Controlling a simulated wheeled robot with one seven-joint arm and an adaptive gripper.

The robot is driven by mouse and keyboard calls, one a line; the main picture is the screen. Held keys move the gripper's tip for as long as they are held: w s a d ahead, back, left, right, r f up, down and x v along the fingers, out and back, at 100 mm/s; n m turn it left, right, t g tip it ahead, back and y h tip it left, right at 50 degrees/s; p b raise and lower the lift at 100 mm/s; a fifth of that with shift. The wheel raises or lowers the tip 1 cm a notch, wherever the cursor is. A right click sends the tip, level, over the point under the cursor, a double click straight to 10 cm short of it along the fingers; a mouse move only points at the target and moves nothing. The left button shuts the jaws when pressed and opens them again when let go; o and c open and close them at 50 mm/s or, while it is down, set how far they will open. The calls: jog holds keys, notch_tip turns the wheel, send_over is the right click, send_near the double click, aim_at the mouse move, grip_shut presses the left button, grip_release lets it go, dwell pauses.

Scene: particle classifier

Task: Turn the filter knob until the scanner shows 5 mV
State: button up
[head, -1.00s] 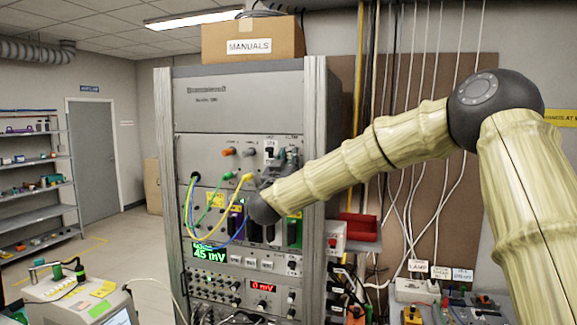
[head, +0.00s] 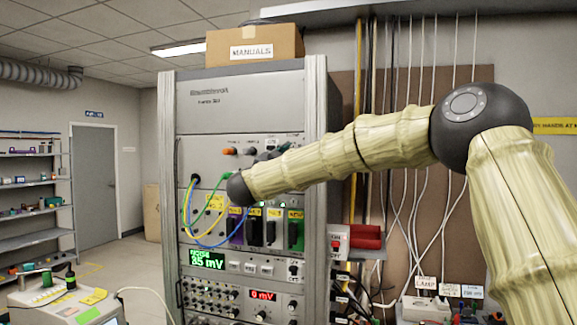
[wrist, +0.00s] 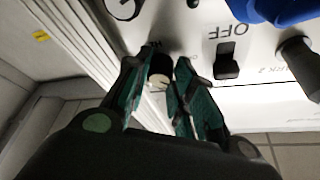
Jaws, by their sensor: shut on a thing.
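In the wrist view, my gripper (wrist: 158,85) has its two green fingers closed around a small knob (wrist: 159,70) with a dark side and pale face, near the panel's edge. A switch labelled OFF (wrist: 226,60) is beside it, upside down in this view. In the head view, my arm covers the knob and most of my gripper, in front of the rack's upper panel. The rack's green display (head: 208,260) shows a noise reading that looks like 35 mV, its first digit blurred. The red display (head: 262,295) below reads 0 mV.
Yellow, green and blue cables (head: 190,215) loop from the panel at the left, close to my arm. Coloured modules (head: 296,231) sit below my arm. A manuals box (head: 255,45) stands on the rack. A cart (head: 60,300) stands lower left.

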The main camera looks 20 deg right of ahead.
jog(key=shift+f+m+b, duration=0.15)
jog(key=shift+m+b, duration=0.25)
jog(key=shift+m, duration=0.2)
grip_shut()
jog(key=o, duration=0.7)
grip_release()
jog(key=shift+a, duration=0.1)
jog(key=v, duration=1.1)
jog(key=shift+s+a, duration=0.15)
jog(key=shift+a, duration=0.15)
